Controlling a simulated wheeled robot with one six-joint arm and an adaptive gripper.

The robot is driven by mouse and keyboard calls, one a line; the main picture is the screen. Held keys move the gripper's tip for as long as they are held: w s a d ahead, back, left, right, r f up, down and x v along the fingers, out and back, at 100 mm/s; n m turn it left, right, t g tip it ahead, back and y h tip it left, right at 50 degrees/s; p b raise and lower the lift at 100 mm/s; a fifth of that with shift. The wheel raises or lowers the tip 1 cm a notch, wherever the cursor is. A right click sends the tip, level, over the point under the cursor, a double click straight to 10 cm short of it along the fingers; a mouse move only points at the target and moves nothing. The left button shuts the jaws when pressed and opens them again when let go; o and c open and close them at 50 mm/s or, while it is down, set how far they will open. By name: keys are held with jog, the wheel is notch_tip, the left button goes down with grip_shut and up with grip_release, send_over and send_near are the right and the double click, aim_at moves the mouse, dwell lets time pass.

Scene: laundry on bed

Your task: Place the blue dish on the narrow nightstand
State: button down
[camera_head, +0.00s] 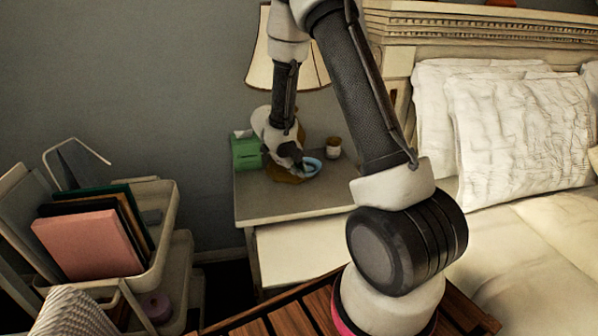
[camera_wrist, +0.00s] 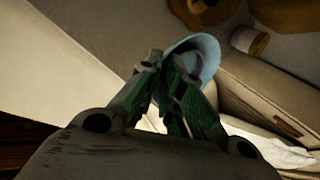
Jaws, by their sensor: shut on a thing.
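The blue dish (camera_head: 312,167) shows at the tip of my gripper (camera_head: 296,164) in the head view, over the top of the nightstand (camera_head: 270,207). In the wrist view, my gripper (camera_wrist: 170,75) is shut on the rim of the blue dish (camera_wrist: 208,50), whose bowl lies just beyond the fingertips and looks tilted. The fingers hide part of the dish. I cannot tell whether the dish touches the nightstand top or hangs just above it.
A lamp (camera_head: 258,68), a green tissue box (camera_head: 246,153) and a small jar (camera_head: 333,147) stand near the dish. The nightstand's front part is clear. The bed (camera_head: 545,235) is at right, a cart with books (camera_head: 88,245) at left.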

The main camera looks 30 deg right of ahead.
jog(key=shift+w, duration=0.2)
jog(key=shift+f+n, duration=0.1)
jog(key=shift+n, duration=0.2)
notch_tip(320, 180, down, 10)
jog(key=shift+r, duration=0.1)
jog(key=c, duration=1.6)
grip_release()
